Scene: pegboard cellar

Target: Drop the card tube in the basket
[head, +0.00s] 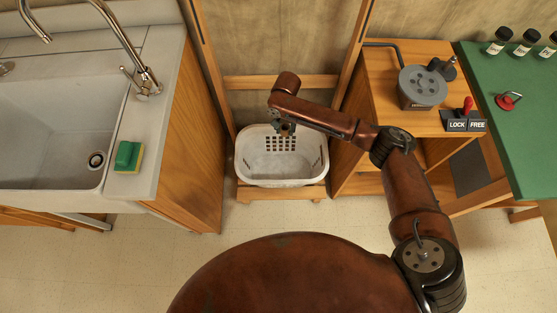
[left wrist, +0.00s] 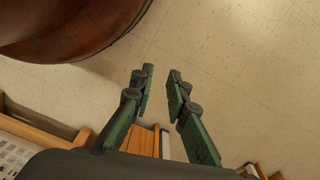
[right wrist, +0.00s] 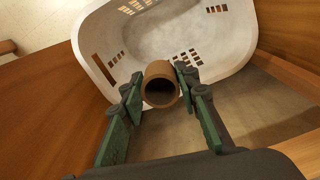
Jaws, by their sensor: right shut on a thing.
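The card tube (right wrist: 160,71) is a brown hollow cylinder, seen end-on between the fingers of my right gripper (right wrist: 159,76), which is shut on it. The white basket (right wrist: 88,36) lies beyond the tube in the right wrist view; the tube is over its near side. In the head view the basket (head: 306,162) stands on a low wooden shelf, with my right gripper (head: 285,129) above its back part; I cannot make out the tube there. My left gripper (left wrist: 160,73) is open and empty above the floor in the left wrist view.
A sink counter (head: 160,130) with a green and yellow sponge (head: 128,156) stands left of the basket. A wooden cabinet (head: 390,95) with a lock/free switch (head: 466,122) stands to the right, beside a green bench top (head: 520,140). Wooden posts flank the basket.

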